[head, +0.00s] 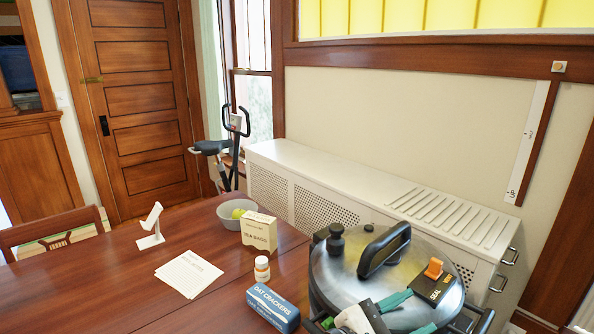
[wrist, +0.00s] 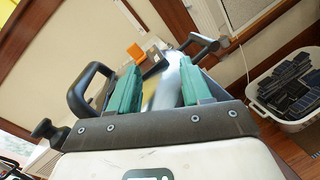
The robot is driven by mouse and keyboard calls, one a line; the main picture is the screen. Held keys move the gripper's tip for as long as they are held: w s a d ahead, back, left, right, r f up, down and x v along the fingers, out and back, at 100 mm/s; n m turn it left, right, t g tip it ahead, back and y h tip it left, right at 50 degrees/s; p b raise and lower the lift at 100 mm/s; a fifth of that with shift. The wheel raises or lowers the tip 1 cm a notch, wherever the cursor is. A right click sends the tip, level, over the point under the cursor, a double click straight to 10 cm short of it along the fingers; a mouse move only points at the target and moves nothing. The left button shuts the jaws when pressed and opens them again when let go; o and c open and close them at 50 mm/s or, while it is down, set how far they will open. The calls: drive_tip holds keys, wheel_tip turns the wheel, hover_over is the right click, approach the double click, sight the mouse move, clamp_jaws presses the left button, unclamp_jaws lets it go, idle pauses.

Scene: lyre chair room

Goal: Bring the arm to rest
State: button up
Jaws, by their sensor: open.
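My gripper (head: 409,315) is at the bottom of the head view, low over a large round silver lid (head: 340,285) with a black arched handle and a black knob. Its two green fingers are apart, with nothing seen held between them. In the wrist view my gripper (wrist: 160,88) points toward the lid's silver surface, with the black handle (wrist: 82,88) to the left of the fingers. A black box with an orange top (head: 435,280) sits at the lid's right side, close to the fingers. Whether the fingers touch anything is unclear.
The wooden table (head: 100,285) at left holds a grey bowl (head: 232,222), tea bags box (head: 259,232), small bottle (head: 262,268), oat crackers box (head: 272,308), paper (head: 188,273) and white stand (head: 150,228). A white radiator cover (head: 350,190) lines the wall. A white basket (wrist: 290,112) stands right.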

drive_tip(key=s+d+f+m+g+y, duration=0.5)
drive_tip(key=s+d+f+m, duration=0.6)
drive_tip(key=s+d+f, duration=0.55)
drive_tip(key=s+a+f+m+g+y+p, duration=0.1)
drive_tip(key=s+a+f+m+y+p, duration=0.2)
drive_tip(key=s+a+f+m+y, duration=0.4)
drive_tip(key=s+f+y, duration=0.3)
drive_tip(key=s+y, duration=0.1)
drive_tip(key=shift+s+g+p, duration=0.15)
drive_tip(key=shift+g+p, duration=0.2)
drive_tip(key=shift+g, duration=0.05)
drive_tip(key=shift+c, duration=0.5)
